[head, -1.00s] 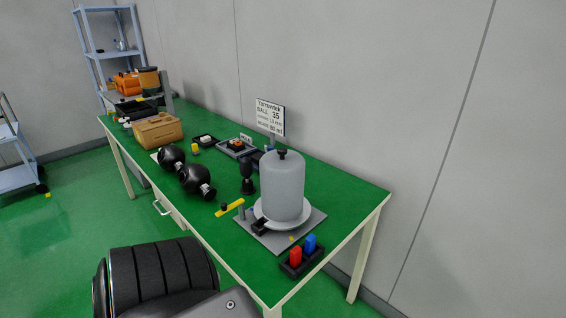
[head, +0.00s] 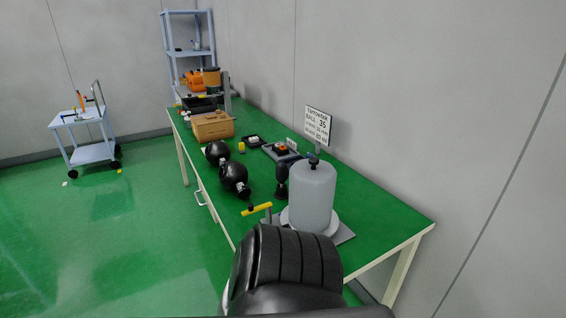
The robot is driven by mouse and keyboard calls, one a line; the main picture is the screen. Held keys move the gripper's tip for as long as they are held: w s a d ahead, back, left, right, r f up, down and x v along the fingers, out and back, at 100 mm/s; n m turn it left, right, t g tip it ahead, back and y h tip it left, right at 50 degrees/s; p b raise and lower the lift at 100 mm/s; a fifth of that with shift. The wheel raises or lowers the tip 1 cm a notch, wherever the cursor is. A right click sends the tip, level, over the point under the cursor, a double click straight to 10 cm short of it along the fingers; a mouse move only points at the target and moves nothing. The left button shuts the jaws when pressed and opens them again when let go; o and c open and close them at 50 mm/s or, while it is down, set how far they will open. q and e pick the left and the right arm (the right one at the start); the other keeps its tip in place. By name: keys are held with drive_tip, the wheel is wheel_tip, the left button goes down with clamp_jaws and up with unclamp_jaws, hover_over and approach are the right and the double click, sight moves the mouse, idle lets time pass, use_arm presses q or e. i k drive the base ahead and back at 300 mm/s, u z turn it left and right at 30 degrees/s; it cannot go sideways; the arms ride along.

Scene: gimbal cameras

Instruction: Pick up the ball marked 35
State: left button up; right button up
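No ball with a readable 35 shows. Below the sign, a pale grey dome-topped cylinder (head: 312,197) with a black knob stands on a round white base (head: 331,226). Whether anything is inside it cannot be seen. Two round black devices (head: 217,152) (head: 233,175) lie to its left, with no readable marks. Neither gripper shows. A dark ribbed part of my arm fills the lower middle and hides the table's near end.
The green table (head: 375,212) runs away to the back left. On it are a yellow bar (head: 257,209), a black stand (head: 282,181), a brown box (head: 212,126) and small trays. A shelf (head: 190,50) stands behind, a cart (head: 88,140) at left.

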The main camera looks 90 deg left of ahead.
sight(232, 176)
drive_tip(key=i, duration=1.1)
drive_tip(key=u, duration=1.7)
